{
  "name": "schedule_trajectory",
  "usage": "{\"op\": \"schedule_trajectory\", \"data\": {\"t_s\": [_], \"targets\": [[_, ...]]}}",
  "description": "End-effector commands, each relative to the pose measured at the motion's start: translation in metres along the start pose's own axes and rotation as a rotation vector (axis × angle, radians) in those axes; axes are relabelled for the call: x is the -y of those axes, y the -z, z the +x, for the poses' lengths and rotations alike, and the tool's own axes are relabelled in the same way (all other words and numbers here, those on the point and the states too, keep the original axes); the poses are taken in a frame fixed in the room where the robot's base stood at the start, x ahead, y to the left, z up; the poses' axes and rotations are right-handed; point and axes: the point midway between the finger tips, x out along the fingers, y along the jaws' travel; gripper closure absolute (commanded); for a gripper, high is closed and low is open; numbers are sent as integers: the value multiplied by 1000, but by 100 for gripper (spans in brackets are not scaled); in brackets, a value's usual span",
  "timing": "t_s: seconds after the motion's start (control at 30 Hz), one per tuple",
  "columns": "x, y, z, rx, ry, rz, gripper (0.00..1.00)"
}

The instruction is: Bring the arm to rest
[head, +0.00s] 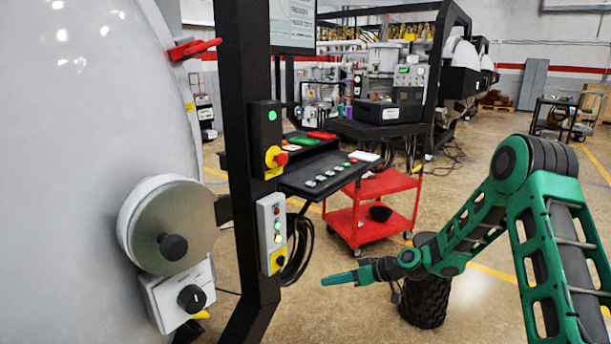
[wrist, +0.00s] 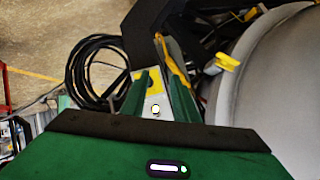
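My arm is green and black and comes in from the right in the head view. My gripper (head: 326,281) is at its end, pointing left over open floor, to the right of the black post (head: 250,160). In the wrist view, the two green fingers of my gripper (wrist: 157,75) stand apart with nothing held between them. A small grey box with a yellow base (head: 273,235) is fixed to the post, beyond the fingertips. A grey box with yellow (wrist: 152,88) shows between the fingers in the wrist view.
A large grey furnace shell (head: 75,130) with a round port (head: 150,235) fills the left. A control shelf (head: 325,175) juts from the post. A red cart (head: 352,225) stands behind. A coiled black cable (wrist: 88,75) hangs by the post. Open floor lies at back right.

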Motion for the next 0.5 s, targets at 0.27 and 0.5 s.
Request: {"op": "schedule_trajectory", "data": {"t_s": [0.27, 0.5], "targets": [[1, -17, -91, 240, -154, 41, 73], [9, -37, -183, 402, -322, 143, 73]]}}
